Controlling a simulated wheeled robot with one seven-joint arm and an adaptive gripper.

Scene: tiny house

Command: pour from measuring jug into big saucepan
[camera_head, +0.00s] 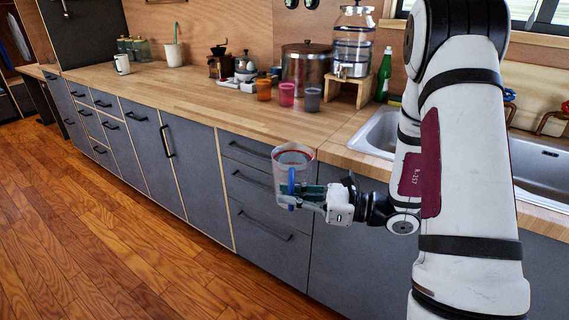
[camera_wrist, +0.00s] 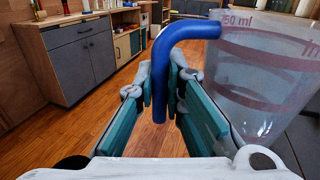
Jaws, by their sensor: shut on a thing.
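The measuring jug (camera_head: 281,172) is clear plastic with red markings and a blue handle. It is upright in the air in front of the drawers, below counter height in the head view. My gripper (camera_head: 303,196) is shut on its blue handle. In the wrist view the handle (camera_wrist: 160,75) stands between my teal finger pads and the jug's body (camera_wrist: 262,70) is at the right. I cannot tell what is inside it. A large metal pot with a lid (camera_head: 306,68), which may be the big saucepan, stands at the back of the counter.
Orange, pink and grey cups (camera_head: 286,94) stand in front of the pot on the wooden counter (camera_head: 190,95). A dispenser (camera_head: 353,40) on a wooden stand and a green bottle (camera_head: 384,75) are beside it. A sink (camera_head: 380,132) is at the right. Floor at left is clear.

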